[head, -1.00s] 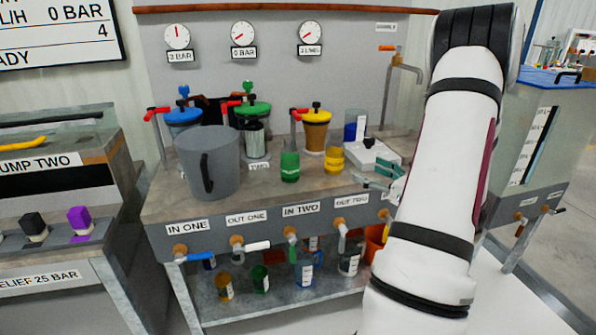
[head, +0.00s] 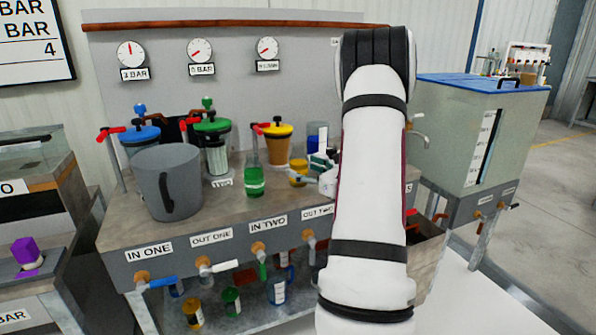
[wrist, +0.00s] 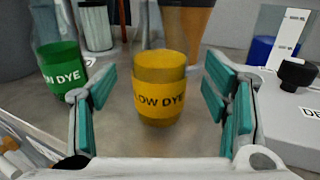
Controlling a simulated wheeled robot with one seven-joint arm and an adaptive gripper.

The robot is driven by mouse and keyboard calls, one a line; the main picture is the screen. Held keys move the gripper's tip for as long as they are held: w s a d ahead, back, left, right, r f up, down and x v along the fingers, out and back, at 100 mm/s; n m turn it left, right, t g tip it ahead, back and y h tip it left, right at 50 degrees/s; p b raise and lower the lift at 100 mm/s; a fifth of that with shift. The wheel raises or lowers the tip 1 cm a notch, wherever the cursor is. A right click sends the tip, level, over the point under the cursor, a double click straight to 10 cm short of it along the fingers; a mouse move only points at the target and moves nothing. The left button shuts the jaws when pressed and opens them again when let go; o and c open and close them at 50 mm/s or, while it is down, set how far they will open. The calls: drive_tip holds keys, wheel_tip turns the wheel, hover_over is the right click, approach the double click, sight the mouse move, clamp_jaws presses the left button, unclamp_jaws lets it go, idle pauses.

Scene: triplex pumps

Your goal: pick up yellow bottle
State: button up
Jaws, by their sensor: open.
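The yellow bottle (wrist: 160,90) stands upright on the bench, its label partly reading "LOW DYE". In the wrist view it sits centred between the two teal-padded fingers of my gripper (wrist: 160,105), which are open with a gap on each side of it. In the head view the yellow bottle (head: 297,172) is partly visible just left of my gripper (head: 318,163), which is largely hidden by my arm.
A green dye bottle (wrist: 62,68) stands close on the left in the wrist view. A pale device with a black knob (wrist: 297,75) is close on the right. A grey jug (head: 168,182) and yellow-lidded vessel (head: 277,145) stand nearby on the bench.

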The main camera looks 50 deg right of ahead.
sight(303, 155)
drive_tip(key=w, duration=0.2)
drive_tip(key=shift+w+d, duration=0.25)
drive_tip(key=shift+w, duration=0.15)
drive_tip(key=shift+r, duration=0.1)
drive_tip(key=c, duration=1.4)
drive_tip(key=shift+r, duration=0.15)
drive_tip(key=shift+r+p, duration=0.4)
drive_tip(key=shift+r, duration=1.15)
drive_tip(key=shift+s+r, duration=0.15)
drive_tip(key=shift+s, duration=0.1)
drive_tip(key=shift+s+a+r+p, duration=0.3)
drive_tip(key=shift+s+a, duration=0.5)
drive_tip(key=shift+s, duration=1.65)
drive_tip(key=shift+s+a+r+p, duration=0.15)
drive_tip(key=shift+s+a+p, duration=0.45)
drive_tip(key=shift+s, duration=1.85)
drive_tip(key=shift+s+a+r+p, duration=0.2)
drive_tip(key=shift+s+a, duration=0.8)
drive_tip(key=shift+s, duration=1.45)
